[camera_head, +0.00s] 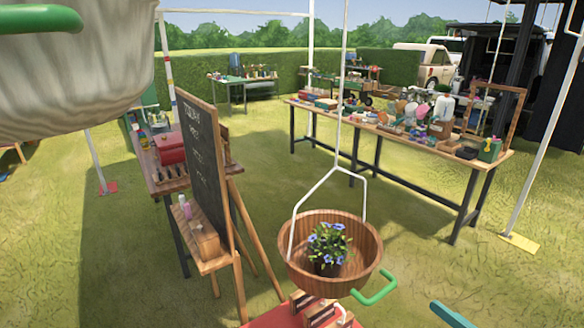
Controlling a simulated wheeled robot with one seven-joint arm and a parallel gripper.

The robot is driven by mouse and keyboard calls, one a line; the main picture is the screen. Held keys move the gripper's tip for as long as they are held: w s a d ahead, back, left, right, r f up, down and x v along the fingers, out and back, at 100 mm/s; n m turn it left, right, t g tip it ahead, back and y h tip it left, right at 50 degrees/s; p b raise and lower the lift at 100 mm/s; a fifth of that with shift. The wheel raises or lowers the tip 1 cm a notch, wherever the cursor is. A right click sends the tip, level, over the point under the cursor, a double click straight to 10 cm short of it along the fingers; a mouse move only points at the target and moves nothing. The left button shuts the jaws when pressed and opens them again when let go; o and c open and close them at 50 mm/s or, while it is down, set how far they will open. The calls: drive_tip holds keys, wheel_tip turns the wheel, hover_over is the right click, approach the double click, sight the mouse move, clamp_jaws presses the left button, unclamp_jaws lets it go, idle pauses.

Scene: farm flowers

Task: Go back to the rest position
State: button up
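No part that I can make out as my gripper shows in the head view. A round wooden hanging basket (305,276) hangs from white rods in the lower middle. A potted plant with blue flowers (328,248) stands upright inside it. A green handle (376,290) sticks out from the basket's right side. A second, pale basket (85,75) with a green handle (40,18) fills the upper left, very close and cut off by the frame. A teal bar (452,315) enters at the lower right edge; I cannot tell what it belongs to.
A chalkboard easel (205,170) stands left of the hanging basket, before a table with a red box (170,148). A red surface (280,318) with small labelled items lies below the basket. A long, crowded table (425,178) stands at right. Grass (400,240) between is open.

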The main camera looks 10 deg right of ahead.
drive_tip(key=w+a+f+m+h, duration=0.3)
drive_tip(key=a+f+m, duration=0.2)
drive_tip(key=f, duration=0.6)
drive_tip(key=w+a+f+m+h, duration=0.3)
drive_tip(key=a+f+m+h, duration=0.15)
drive_tip(key=f, duration=0.65)
drive_tip(key=s+a+f+g+h, duration=0.2)
drive_tip(key=s+a+f+h, duration=0.1)
drive_tip(key=s+a+f, duration=0.85)
drive_tip(key=s+a+r+n+y, duration=0.1)
drive_tip(key=s+a+r+n, duration=0.1)
drive_tip(key=s, duration=0.5)
drive_tip(key=s+a+r+n+t+y, duration=0.1)
drive_tip(key=s+a+r+n, duration=0.1)
drive_tip(key=s+a+r, duration=0.3)
drive_tip(key=s, duration=0.2)
drive_tip(key=shift+s+a+r+n+y, duration=0.3)
drive_tip(key=shift+a+n+y, duration=0.05)
drive_tip(key=shift+a, duration=0.05)
